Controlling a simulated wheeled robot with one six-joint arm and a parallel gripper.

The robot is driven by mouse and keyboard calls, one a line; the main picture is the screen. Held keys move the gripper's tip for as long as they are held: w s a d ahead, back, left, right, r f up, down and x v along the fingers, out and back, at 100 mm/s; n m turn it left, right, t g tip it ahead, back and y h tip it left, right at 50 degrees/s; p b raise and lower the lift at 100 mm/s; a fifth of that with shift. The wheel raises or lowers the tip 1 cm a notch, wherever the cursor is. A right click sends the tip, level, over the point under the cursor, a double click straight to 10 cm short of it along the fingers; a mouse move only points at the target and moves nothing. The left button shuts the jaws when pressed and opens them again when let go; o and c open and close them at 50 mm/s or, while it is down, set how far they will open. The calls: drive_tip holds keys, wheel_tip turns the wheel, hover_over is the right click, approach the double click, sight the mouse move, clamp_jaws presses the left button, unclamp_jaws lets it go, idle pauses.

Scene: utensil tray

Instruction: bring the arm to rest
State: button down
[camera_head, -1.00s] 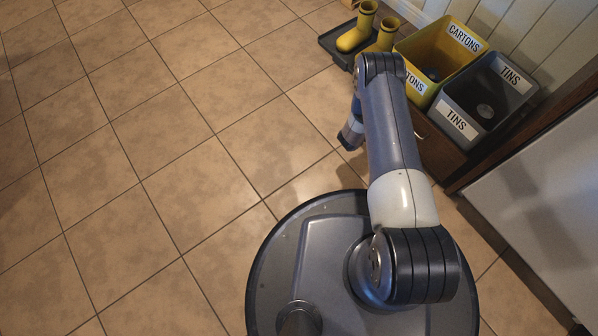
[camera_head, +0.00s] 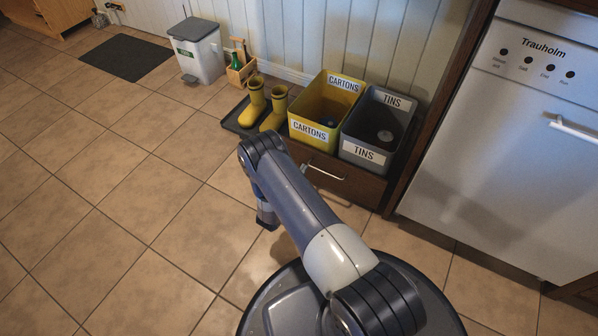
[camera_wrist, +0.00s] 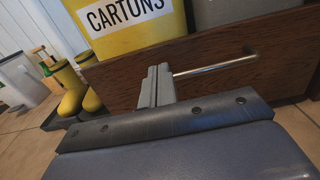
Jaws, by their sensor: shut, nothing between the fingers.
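My gripper (camera_head: 267,219) hangs below the far end of my arm in the head view, in front of the drawer unit and above the tiled floor. In the wrist view my gripper's fingers (camera_wrist: 157,85) are together with nothing between them. They point toward the wooden drawer front (camera_wrist: 210,62), beside its metal handle. I cannot tell whether they touch it. My arm stretches out from my round base, partly bent down at its far joint.
A yellow CARTONS bin (camera_head: 325,108) and a grey TINS bin (camera_head: 376,130) stand on the low drawer unit (camera_head: 335,180). Yellow boots (camera_head: 257,103) stand on a dark tray left of them. A white appliance (camera_head: 500,150) is at right.

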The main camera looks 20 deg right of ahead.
sight(314, 153)
drive_tip(key=p+v, duration=0.1)
drive_tip(key=v, duration=0.6)
drive_tip(key=shift+s+a+p, duration=0.3)
drive_tip(key=shift+a+p, duration=0.05)
drive_tip(key=shift+w+d, duration=0.1)
drive_tip(key=b+x, duration=0.3)
drive_tip(key=x, duration=1)
drive_tip(key=shift+w+d, duration=0.25)
drive_tip(key=shift+w, duration=0.05)
